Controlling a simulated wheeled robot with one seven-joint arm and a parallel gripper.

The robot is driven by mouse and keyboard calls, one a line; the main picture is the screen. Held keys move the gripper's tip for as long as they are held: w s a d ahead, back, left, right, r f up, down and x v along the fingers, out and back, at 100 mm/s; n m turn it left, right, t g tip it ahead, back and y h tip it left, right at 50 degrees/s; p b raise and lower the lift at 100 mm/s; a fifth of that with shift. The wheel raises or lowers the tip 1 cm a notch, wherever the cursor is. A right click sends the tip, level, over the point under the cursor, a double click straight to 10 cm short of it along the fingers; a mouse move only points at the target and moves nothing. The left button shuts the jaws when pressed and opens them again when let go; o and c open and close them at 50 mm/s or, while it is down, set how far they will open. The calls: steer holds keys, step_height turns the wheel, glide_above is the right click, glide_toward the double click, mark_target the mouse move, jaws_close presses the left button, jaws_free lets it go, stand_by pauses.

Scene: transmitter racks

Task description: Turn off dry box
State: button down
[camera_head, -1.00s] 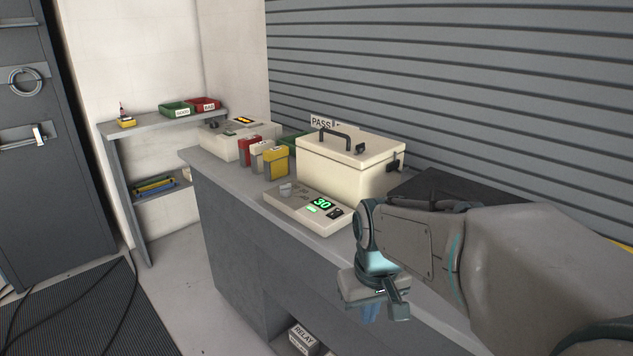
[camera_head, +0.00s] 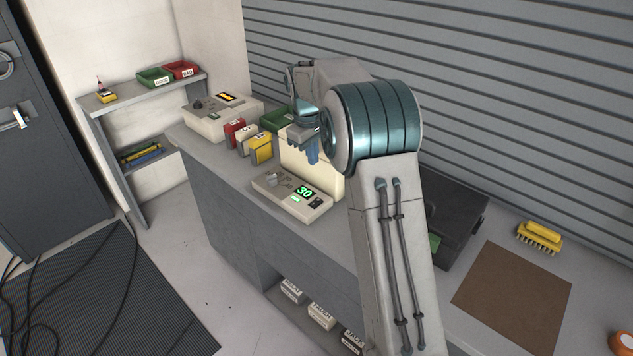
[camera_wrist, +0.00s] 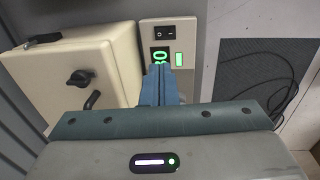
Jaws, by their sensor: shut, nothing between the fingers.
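The dry box (camera_head: 322,178) is a cream case on the grey bench, mostly hidden behind my arm in the head view. In the wrist view, its body (camera_wrist: 90,75) is at the left, with a black latch and handle. Its control panel (camera_head: 277,190) lies in front, with a green lit display (camera_head: 304,192) reading 30. A black rocker switch (camera_head: 316,203) is beside the display. In the wrist view, the switch (camera_wrist: 165,32) is at the panel's far end, beyond the fingertips. My gripper (camera_head: 313,158) is shut and empty above the panel, apart from the switch.
Red, white and yellow small boxes (camera_head: 261,149) stand left of the dry box, before a cream device (camera_head: 207,122). A black case (camera_head: 455,215), brown mat (camera_head: 513,297) and yellow brush-like item (camera_head: 540,237) are at the right. Labelled boxes (camera_head: 321,316) sit below the bench.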

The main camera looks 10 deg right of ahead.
mark_target(318, 200)
stand_by(0.3)
steer(key=f+p, duration=0.1)
steer(key=f, duration=0.3)
steer(key=d+f+p, duration=0.1)
steer(key=f, duration=0.4)
steer(key=w+f+p, duration=0.1)
steer(key=f, duration=0.3)
steer(key=shift+d+f, duration=0.15)
steer(key=shift+f, duration=0.25)
